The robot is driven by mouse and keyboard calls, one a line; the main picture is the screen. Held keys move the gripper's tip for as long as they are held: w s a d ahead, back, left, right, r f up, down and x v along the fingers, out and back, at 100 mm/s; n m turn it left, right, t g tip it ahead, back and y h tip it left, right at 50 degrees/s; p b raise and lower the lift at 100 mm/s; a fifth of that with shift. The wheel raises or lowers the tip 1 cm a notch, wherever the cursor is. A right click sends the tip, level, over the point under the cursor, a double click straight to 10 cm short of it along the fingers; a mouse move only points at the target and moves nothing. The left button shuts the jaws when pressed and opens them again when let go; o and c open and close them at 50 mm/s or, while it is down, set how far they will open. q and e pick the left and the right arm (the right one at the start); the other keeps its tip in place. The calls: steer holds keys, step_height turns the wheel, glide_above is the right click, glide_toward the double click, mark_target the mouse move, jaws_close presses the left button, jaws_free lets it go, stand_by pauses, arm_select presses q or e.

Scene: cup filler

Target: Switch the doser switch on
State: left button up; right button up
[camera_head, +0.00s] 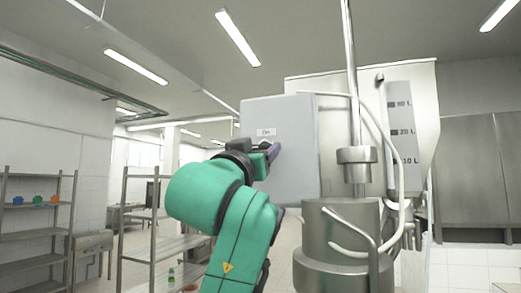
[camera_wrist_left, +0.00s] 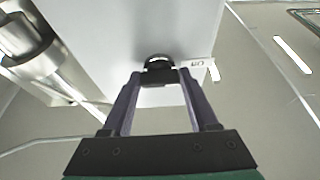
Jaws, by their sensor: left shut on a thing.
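The doser switch is a black knob (camera_wrist_left: 158,62) on the front of a light grey control box (camera_head: 290,115). A small white label (camera_head: 266,132) reading "On" is on the box just above my gripper, and it shows beside the knob in the left wrist view (camera_wrist_left: 196,63). My left gripper (camera_head: 272,150) is at the box face, and in the left wrist view its two fingers (camera_wrist_left: 158,76) are closed around the black knob. The gripper hides most of the knob in the head view, so its turn angle cannot be told. My right gripper is out of view.
A steel doser (camera_head: 340,230) with pipes and hoses stands right of the box, close to my arm. Behind it is a tank with a level scale (camera_head: 403,125). Metal shelves (camera_head: 38,235) stand at the left. Open floor lies between the shelves.

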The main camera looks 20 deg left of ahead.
arm_select(q)
steer(key=shift+m, duration=0.6)
steer(key=m+h, duration=0.1)
steer(key=m, duration=0.1)
steer(key=m+h, duration=0.1)
steer(key=m, duration=0.1)
steer(key=shift+a+r+h, duration=0.1)
steer(key=shift+a+h, duration=0.05)
steer(key=shift+h, duration=0.15)
steer(key=m+g+h, duration=0.1)
steer(key=m, duration=0.2)
steer(key=m+g+h, duration=0.1)
steer(key=m+h, duration=0.1)
steer(key=m, duration=0.2)
steer(key=shift+a+r, duration=0.1)
steer(key=shift+a, duration=0.05)
steer(key=m+g, duration=0.1)
steer(key=m, duration=0.2)
steer(key=m+g+h, duration=0.1)
steer(key=m, duration=0.2)
steer(key=shift+r+m+g, duration=0.1)
steer(key=shift+m+g, duration=0.2)
steer(key=shift+g, duration=0.1)
steer(key=shift+m+g, duration=0.7)
steer(key=shift+m, duration=1)
steer(key=o, duration=1.4)
steer(key=shift+s, duration=0.1)
